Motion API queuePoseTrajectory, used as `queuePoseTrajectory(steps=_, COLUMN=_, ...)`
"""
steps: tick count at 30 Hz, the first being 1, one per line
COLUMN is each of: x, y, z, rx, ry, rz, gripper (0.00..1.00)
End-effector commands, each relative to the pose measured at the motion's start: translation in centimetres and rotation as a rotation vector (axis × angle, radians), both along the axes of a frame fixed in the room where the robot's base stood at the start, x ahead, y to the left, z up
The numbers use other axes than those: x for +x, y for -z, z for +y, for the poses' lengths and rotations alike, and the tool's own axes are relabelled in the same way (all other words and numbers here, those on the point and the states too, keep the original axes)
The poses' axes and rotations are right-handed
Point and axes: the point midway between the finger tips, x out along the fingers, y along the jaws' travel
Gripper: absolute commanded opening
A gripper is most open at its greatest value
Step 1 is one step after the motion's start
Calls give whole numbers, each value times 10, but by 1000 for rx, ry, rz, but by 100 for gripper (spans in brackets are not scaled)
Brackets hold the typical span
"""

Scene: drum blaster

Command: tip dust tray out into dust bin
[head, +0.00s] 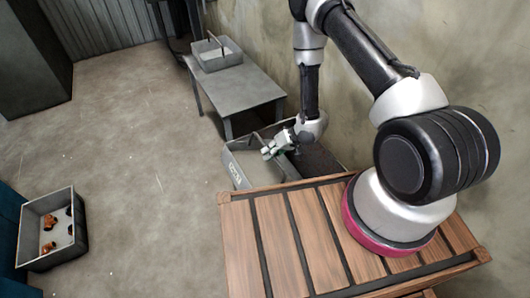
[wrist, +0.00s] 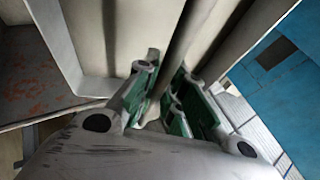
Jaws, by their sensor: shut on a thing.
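My gripper (head: 278,149) is low, beside the small table and over a grey open box. In the wrist view my gripper (wrist: 165,100) has its green-padded fingers closed on a grey handle bar (wrist: 185,40), which I take as the dust tray's. Pale walls, likely the tray's (wrist: 75,45), show beyond the fingers. The labelled grey box (head: 238,173), likely the dust bin, stands on the floor under my gripper. In the head view my arm partly hides this spot, and I cannot tell where tray and box part. The tray's contents are not visible.
A small grey table (head: 235,90) holds another shallow grey tray with an upright bar (head: 218,62). A wooden slatted top (head: 285,240) lies in front. A grey crate (head: 50,255) with orange-brown and dark pieces stands at left. The floor between is mostly clear.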

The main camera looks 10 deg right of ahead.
Motion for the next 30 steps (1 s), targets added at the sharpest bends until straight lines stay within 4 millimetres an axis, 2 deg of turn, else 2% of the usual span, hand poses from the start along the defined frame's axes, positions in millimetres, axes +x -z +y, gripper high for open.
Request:
queuePoseTrajectory(steps=7, x=4, y=17, z=-16, rx=141, ry=0, rz=46, gripper=0)
queuePoseTrajectory(steps=30, x=10, y=82, z=-41, rx=581, ry=-6, rz=192, gripper=0)
